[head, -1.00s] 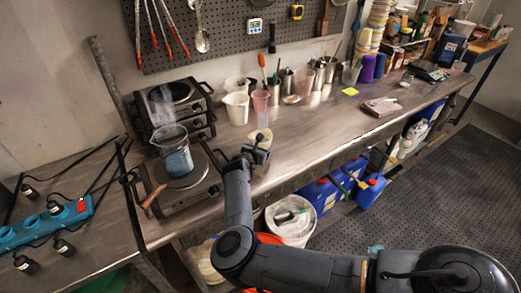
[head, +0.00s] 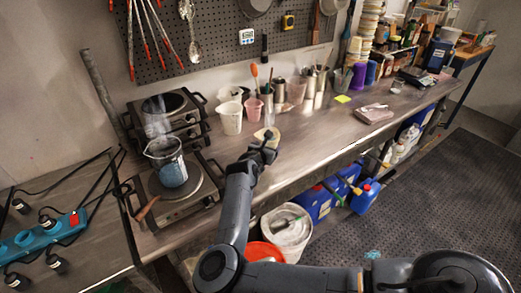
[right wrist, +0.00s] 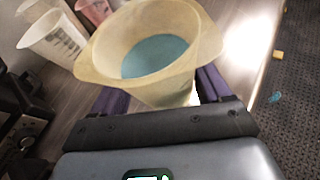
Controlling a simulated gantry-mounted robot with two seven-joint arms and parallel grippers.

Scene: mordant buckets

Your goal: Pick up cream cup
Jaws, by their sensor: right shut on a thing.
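The cream cup (right wrist: 160,93) is large in the right wrist view, mouth toward the camera, with teal showing inside. My right gripper (right wrist: 160,86) is shut on it, with purple fingers on both sides of its wall. In the head view the cup (head: 267,134) is small, at the end of my right gripper (head: 263,146), over the steel bench (head: 320,135). The wrist partly hides it, and I cannot tell whether it clears the bench top. My left gripper is not in view.
Behind the cup stand a white jug (head: 230,118), a pink beaker (head: 253,109) and several metal containers. To the left is a hot plate (head: 180,207) with a glass beaker (head: 167,163).

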